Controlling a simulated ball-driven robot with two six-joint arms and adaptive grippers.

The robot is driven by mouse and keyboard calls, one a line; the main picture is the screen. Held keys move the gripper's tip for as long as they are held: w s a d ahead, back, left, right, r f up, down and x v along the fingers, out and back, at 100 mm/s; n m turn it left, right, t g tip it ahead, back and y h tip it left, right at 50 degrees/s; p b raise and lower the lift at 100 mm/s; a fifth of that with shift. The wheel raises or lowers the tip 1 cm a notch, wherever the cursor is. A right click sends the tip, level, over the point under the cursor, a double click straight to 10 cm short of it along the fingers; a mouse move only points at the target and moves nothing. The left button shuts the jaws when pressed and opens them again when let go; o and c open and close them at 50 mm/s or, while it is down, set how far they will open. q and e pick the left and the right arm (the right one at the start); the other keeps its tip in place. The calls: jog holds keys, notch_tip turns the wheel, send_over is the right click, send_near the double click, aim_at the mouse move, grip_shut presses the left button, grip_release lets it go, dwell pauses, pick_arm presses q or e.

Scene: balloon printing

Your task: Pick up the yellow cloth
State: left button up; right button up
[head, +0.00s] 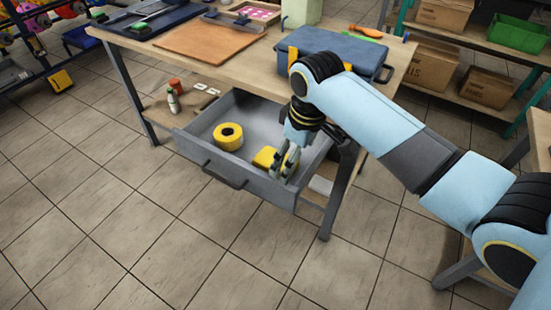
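The yellow cloth (263,157) lies folded in the open grey drawer (195,132) of the workbench, toward the drawer's right side. My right gripper (284,172) reaches down into the drawer at the right edge of the cloth and hides part of it. Its fingers point down and overlap the cloth's edge in the picture. Whether they touch the cloth, or are open or shut, is too small to tell. My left gripper is out of view.
A yellow tape roll (228,137) lies left of the cloth in the drawer. A blue toolbox (335,55) stands on the workbench (135,45) above. A bottle (173,100) and an orange-red container (176,85) stand on the lower shelf. The tiled floor in front is clear.

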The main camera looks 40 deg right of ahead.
send_near(264, 158)
jog(key=s+d, duration=0.2)
jog(key=d, duration=0.1)
jog(key=shift+n+g+y, duration=0.3)
jog(key=shift+n, duration=0.2)
jog(key=f+b, duration=0.1)
jog(key=f, duration=0.2)
jog(key=w+f+b, duration=0.1)
jog(key=f, duration=0.5)
jog(key=shift+w+a+f+b, duration=0.3)
jog(key=shift+b, duration=0.1)
jog(key=shift+c, duration=0.2)
jog(key=c, duration=1.1)
jog(key=shift+r, duration=0.1)
